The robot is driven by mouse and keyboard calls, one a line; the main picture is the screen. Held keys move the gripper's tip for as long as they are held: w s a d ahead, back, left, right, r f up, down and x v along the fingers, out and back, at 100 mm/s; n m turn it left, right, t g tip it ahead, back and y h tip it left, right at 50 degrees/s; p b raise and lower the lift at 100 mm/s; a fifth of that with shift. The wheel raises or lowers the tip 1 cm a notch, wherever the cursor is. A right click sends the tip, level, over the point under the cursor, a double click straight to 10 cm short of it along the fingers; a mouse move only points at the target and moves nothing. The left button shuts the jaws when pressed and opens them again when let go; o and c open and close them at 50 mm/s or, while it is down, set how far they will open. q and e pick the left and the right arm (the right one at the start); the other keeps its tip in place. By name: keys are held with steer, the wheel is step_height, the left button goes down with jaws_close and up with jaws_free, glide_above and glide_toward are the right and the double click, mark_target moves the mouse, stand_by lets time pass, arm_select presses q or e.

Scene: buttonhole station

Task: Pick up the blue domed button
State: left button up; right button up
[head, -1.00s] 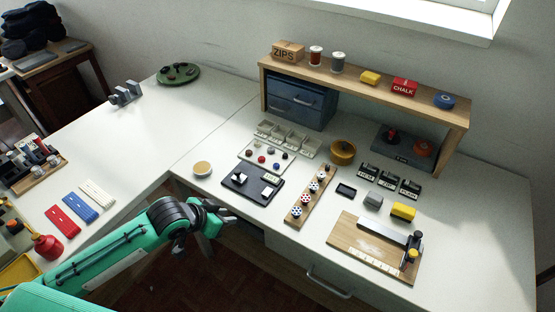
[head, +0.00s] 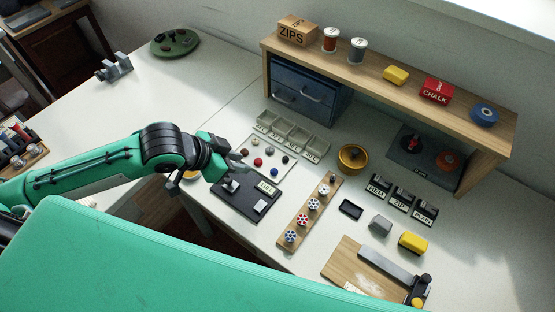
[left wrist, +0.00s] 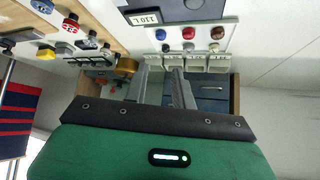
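My left gripper (head: 238,163) is beside the card's left edge, apart from the buttons. In the left wrist view its two fingers (left wrist: 160,70) stand apart with nothing between them. My right gripper is not in view.
A row of grey bins (head: 292,136) stands behind the card. A black device (head: 238,206) lies in front of it, and a wooden strip of patterned buttons (head: 300,228) to the right. A blue drawer unit (head: 305,97) sits under the shelf (head: 378,85).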

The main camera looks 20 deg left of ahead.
arm_select(q)
glide_toward(272, 171)
steer(key=shift+w+d+f, duration=0.4)
steer(key=shift+w+d, duration=0.15)
steer(key=shift+d, duration=0.1)
steer(key=shift+f+p+x, duration=0.2)
steer(key=shift+p+x, duration=0.3)
steer(key=shift+x, duration=2.55)
steer(key=shift+s+a, duration=0.15)
steer(key=shift+a, duration=0.05)
jaws_close()
